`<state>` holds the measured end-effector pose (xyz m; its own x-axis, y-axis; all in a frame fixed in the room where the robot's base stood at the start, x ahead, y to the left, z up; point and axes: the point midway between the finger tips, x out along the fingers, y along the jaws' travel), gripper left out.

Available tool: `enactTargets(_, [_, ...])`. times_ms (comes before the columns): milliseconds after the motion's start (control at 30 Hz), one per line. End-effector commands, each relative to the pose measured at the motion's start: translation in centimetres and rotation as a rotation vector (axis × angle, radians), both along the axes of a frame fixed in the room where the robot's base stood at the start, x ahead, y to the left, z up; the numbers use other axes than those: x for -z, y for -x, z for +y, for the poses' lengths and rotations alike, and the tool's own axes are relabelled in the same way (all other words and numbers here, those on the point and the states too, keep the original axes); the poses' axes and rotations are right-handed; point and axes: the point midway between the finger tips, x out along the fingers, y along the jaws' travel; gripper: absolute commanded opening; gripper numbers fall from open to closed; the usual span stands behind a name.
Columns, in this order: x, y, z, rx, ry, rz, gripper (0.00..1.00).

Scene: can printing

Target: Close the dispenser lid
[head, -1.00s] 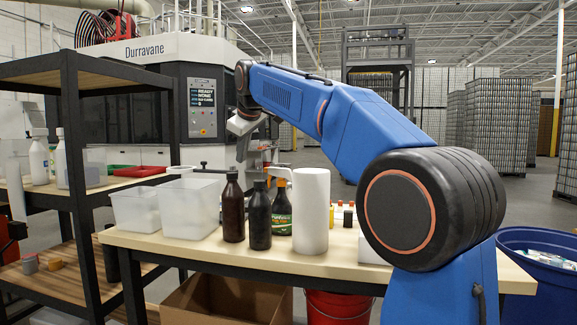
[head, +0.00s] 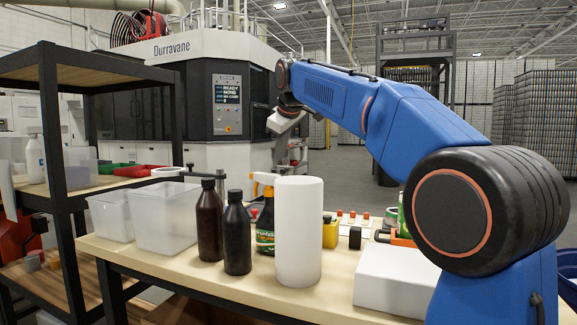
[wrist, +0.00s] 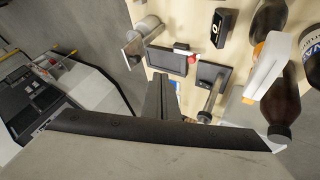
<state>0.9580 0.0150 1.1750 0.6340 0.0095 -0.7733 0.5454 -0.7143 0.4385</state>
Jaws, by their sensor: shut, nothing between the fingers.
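I cannot make out for certain which thing is the dispenser, or how its lid stands. My gripper (head: 284,122) hangs at the end of the blue arm, beyond the far side of the workbench in the head view. In the wrist view its shut, empty fingers (wrist: 160,92) show dark and narrow above the large grey housing. Beyond them on the bench are a dark square device (wrist: 166,61), a dark plate with a metal post (wrist: 211,80) and a grey metal cylinder (wrist: 142,30). The housing hides the lower part of the wrist view.
Dark bottles (head: 237,240), a spray bottle (head: 265,225), a white cylinder (head: 298,230) and a white box (head: 395,280) crowd the workbench (head: 200,278). Clear bins (head: 165,215) stand at its left. A shelf rack (head: 65,190) is further left. The printing machine (head: 228,105) stands behind.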

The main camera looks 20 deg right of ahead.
Motion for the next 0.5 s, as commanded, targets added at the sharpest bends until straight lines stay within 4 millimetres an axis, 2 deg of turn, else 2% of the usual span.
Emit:
enactTargets(167, [1.3,-1.0,0.0,0.0,0.001,0.004,0.0])
enactTargets(500, [5.8,-4.7,0.1,0.0,0.001,0.004,0.0])
